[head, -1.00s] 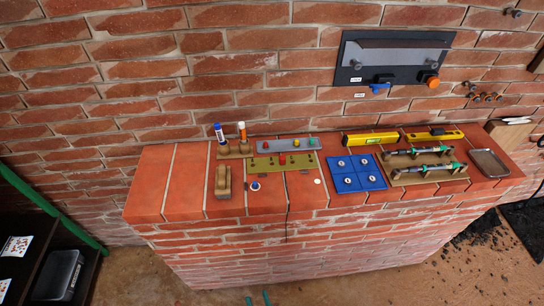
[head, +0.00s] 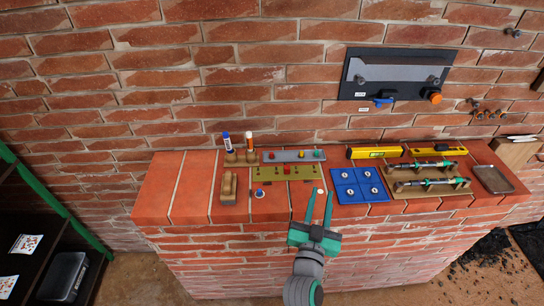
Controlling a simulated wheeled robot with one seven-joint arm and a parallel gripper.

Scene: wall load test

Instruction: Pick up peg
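An olive board (head: 262,174) lies on the brick ledge with a red peg (head: 287,169) standing on it. A grey board (head: 286,157) behind it carries small red, yellow and green knobs or pegs. A small blue-topped piece with a white base (head: 260,193) stands in front of the olive board. I cannot tell which of these is the task's peg. My gripper (head: 320,194) is open and empty at the ledge's front, right of the blue-topped piece. A small pale round spot (head: 320,190) shows between its fingertips. Its height above the ledge is unclear.
A wooden block (head: 229,188) and a holder with two markers (head: 240,156) stand left. A blue four-part mat (head: 359,186), a rack with green-banded tools (head: 428,180), yellow levels (head: 376,152) and a grey tray (head: 493,180) lie right. The ledge's left end (head: 165,185) is clear.

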